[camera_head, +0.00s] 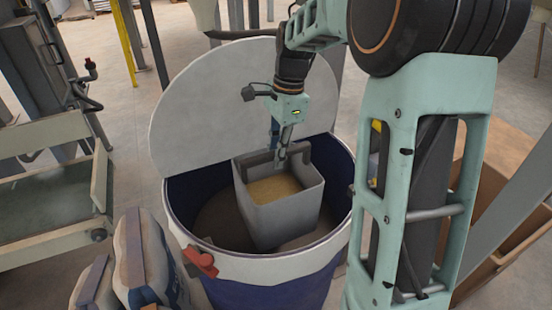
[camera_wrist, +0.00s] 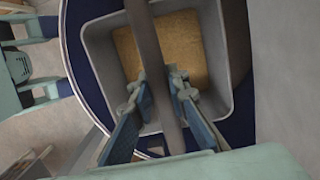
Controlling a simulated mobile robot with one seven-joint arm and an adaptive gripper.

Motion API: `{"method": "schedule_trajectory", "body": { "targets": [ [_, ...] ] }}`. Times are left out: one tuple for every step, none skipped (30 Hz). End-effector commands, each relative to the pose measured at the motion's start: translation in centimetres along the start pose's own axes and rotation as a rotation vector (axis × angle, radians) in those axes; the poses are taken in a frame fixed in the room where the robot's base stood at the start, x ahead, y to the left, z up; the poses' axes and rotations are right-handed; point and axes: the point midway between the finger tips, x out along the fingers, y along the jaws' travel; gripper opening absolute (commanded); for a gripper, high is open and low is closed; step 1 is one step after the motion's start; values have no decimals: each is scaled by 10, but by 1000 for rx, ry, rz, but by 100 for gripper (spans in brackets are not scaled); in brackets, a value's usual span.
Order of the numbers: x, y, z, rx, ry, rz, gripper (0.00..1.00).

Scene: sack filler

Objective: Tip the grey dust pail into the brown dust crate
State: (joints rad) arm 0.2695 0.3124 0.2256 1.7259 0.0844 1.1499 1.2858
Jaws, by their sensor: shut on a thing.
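The grey dust pail (camera_head: 285,217) is a square tub with tan dust inside, roughly upright within the mouth of a blue drum. I cannot tell whether its base touches anything. My gripper (camera_head: 282,152) is above the pail and shut on its dark handle bar. In the wrist view, my gripper (camera_wrist: 159,90) has its fingers on both sides of the handle (camera_wrist: 145,38), and the grey pail (camera_wrist: 101,65) lies below with dust in it. A brown box (camera_head: 492,158), apparently the dust crate, stands at the right, partly hidden behind my arm; its inside is not clear.
The blue drum (camera_head: 265,296) has a pale rim, a red latch (camera_head: 201,261) and a raised grey round lid (camera_head: 205,110) behind the pail. Sacks (camera_head: 140,258) stand at lower left. A metal frame (camera_head: 50,190) is at the left. A grey beam (camera_head: 508,195) crosses before the brown box.

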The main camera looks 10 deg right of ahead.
Motion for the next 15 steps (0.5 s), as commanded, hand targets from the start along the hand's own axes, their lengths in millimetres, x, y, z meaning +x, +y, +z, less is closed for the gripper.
{"method": "schedule_trajectory", "body": {
  "targets": [
    [-6,-1,1,0,1,-3,0],
    [-9,-1,1,0,1,-3,0],
    [-12,-1,2,0,1,-4,0],
    [-15,-1,2,0,1,-4,0],
    [-19,-1,2,0,1,-4,0],
    [-24,-1,3,0,1,-4,0],
    [-28,-1,4,0,1,-4,0],
    [-32,-1,4,0,1,-4,0],
    [-38,-1,5,0,1,-5,0],
    [-42,-1,6,0,1,-5,0],
    [-46,-1,6,0,2,-5,0],
    [-51,-1,7,0,2,-5,0],
    [-54,-1,8,0,1,-4,0],
    [-58,-1,8,0,1,-4,0],
    [-63,-1,9,0,1,-4,0]
  ]
}}
